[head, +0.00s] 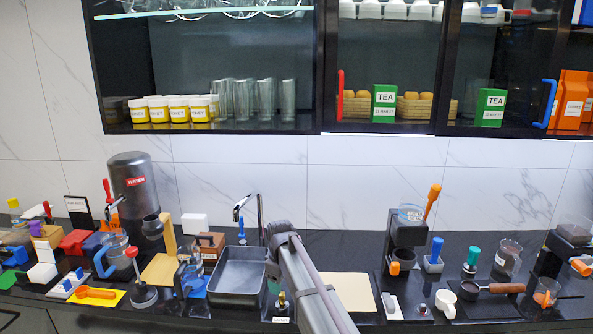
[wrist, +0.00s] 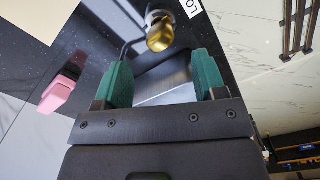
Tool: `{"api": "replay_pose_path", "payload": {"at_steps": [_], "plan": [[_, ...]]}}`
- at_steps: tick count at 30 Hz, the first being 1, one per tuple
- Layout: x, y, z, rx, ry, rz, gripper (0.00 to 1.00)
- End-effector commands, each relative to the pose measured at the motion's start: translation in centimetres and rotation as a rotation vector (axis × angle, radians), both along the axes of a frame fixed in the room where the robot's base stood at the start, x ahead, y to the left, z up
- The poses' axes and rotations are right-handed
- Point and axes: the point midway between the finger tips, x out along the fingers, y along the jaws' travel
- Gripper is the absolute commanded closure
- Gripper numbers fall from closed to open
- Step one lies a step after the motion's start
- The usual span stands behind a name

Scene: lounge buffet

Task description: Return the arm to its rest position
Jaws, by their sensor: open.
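My gripper (wrist: 163,80) has two green fingers spread apart in the wrist view. Nothing is held between them; a grey metal surface shows behind the gap. A small brass-topped object (wrist: 160,33) stands beyond the fingertips, apart from them, beside a white label. In the head view my arm (head: 305,285) reaches over the counter at the right side of the sink. It hides most of my gripper there.
The grey sink (head: 238,298) and its tap are close to the arm. A cream board (head: 348,291) lies right of it. A coffee machine (head: 405,240) stands farther right, and a blue-handled jug (head: 115,255) at left. Glass-fronted cabinets hang above.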

Motion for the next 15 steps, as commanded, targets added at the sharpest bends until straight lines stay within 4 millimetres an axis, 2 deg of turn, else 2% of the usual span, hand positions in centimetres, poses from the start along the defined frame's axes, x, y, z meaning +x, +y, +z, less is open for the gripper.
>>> {"api": "replay_pose_path", "payload": {"at_steps": [1, 4, 7, 11, 13, 14, 15], "plan": [[0.0, 0.0, 2.7, 0.0, 0.0, 0.0, 0.35], [0.0, 0.0, 4.5, 0.0, 0.0, 0.0, 0.35], [0.0, 0.0, 5.2, 0.0, 0.0, 0.0, 0.35], [0.0, 0.0, 5.0, 0.0, 0.0, -0.006, 0.35], [0.0, 0.0, 4.9, 0.0, 0.0, -0.065, 0.35], [-0.4, -0.1, 4.9, 0.0, 0.0, -0.116, 0.35], [-2.6, -0.8, 4.9, 0.0, 0.0, -0.213, 0.35]]}}
